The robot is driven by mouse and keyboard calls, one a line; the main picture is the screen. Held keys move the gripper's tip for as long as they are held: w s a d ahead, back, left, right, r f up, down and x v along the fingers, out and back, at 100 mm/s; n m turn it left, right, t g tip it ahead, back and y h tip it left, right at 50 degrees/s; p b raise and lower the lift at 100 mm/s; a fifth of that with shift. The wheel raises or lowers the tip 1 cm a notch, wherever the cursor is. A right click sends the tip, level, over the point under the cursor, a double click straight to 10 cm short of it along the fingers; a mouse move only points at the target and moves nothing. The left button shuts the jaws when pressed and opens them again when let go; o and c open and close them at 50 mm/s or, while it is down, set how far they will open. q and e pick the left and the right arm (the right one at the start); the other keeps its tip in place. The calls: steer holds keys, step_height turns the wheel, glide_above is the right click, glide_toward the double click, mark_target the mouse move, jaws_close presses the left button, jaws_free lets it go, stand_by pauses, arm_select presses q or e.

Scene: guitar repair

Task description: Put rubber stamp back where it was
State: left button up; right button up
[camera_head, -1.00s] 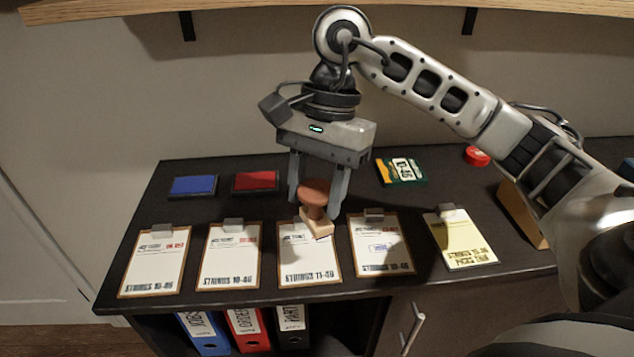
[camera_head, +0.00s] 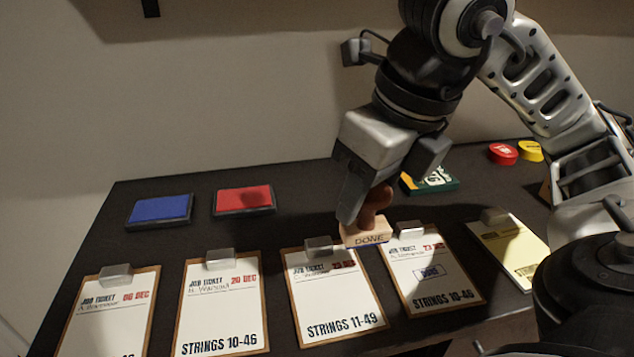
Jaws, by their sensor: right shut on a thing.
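The rubber stamp (camera_head: 367,234) has a reddish-brown handle and a pale wooden block marked DONE, with blue along its lower edge. My right gripper (camera_head: 378,200) is shut on its handle and holds it roughly upright near the clips of the third and fourth job tickets. I cannot tell whether the block touches the table. A blue ink pad (camera_head: 160,210) and a red ink pad (camera_head: 244,200) lie on the dark table to the left. My left gripper is not in view.
Clipboards with job tickets line the front: first (camera_head: 112,312), second (camera_head: 218,305), third (camera_head: 335,295), and fourth (camera_head: 435,275), which bears a blue mark. A yellow pad (camera_head: 510,250), a green string pack (camera_head: 432,182), and red (camera_head: 503,153) and yellow (camera_head: 530,150) round tins are at right.

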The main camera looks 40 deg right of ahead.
steer(key=shift+w+d+r+p, duration=0.25)
steer(key=shift+r+p, duration=0.25)
steer(key=shift+p, duration=0.3)
steer(key=shift+w+d+p, duration=0.5)
steer(key=shift+p, duration=0.75)
steer(key=w+d+p, duration=0.1)
steer(key=w+d, duration=0.3)
steer(key=w, duration=0.3)
steer(key=w+d+p, duration=0.2)
steer(key=w+d, duration=0.2)
steer(key=w, duration=0.4)
step_height(320, 180, down, 7)
steer(key=shift+f, duration=0.15)
steer(key=shift+w+f, duration=0.1)
steer(key=shift+f, duration=0.05)
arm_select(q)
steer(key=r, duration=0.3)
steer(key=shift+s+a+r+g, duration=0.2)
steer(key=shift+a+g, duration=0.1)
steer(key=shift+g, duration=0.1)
arm_select(e)
steer(key=shift+f, duration=0.1)
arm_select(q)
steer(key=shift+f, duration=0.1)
